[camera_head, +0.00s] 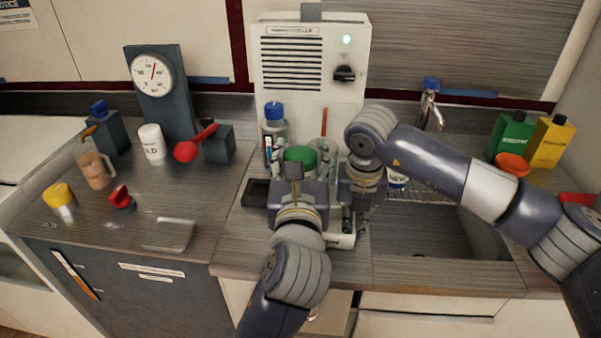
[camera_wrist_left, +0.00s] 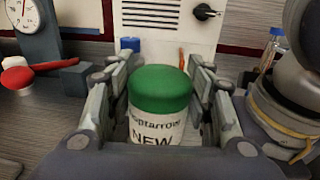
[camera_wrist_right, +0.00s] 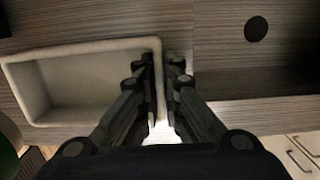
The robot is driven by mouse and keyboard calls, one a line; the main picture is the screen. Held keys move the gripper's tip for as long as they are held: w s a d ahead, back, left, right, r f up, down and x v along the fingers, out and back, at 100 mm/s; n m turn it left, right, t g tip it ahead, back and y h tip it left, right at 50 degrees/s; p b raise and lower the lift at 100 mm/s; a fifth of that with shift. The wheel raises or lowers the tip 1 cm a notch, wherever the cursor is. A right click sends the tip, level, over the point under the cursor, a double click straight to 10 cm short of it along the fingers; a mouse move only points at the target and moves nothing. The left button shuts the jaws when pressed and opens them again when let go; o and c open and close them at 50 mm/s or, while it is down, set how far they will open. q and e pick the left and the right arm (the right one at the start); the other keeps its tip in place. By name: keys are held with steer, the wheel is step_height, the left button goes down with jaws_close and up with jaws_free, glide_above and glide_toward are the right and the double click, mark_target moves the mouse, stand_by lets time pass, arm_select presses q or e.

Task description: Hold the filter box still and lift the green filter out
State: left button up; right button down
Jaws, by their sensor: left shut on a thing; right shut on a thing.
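The green-topped filter (camera_head: 300,154) is upright between the fingers of my left gripper (camera_head: 299,172). In the left wrist view, the filter (camera_wrist_left: 160,95) has a white label reading "NEW", and my left gripper is shut on its sides. The filter box (camera_wrist_right: 80,50) is a pale, open-topped tray in the right wrist view; its visible inside looks empty. My right gripper (camera_wrist_right: 165,85) is shut on the box's right wall. A green edge (camera_wrist_right: 8,135) of the filter shows at the left of that view. My arms mostly hide the box in the head view.
A white machine (camera_head: 310,85) stands right behind the grippers. The sink (camera_head: 430,225) lies to the right, with a white container (camera_head: 397,179) near its back edge. A blue-capped bottle (camera_head: 274,125) stands left of the filter. The left counter holds several items, including a clear tray (camera_head: 169,234).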

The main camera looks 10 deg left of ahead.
steer(key=c, duration=1.7)
jaws_free()
steer(key=shift+r, duration=0.15)
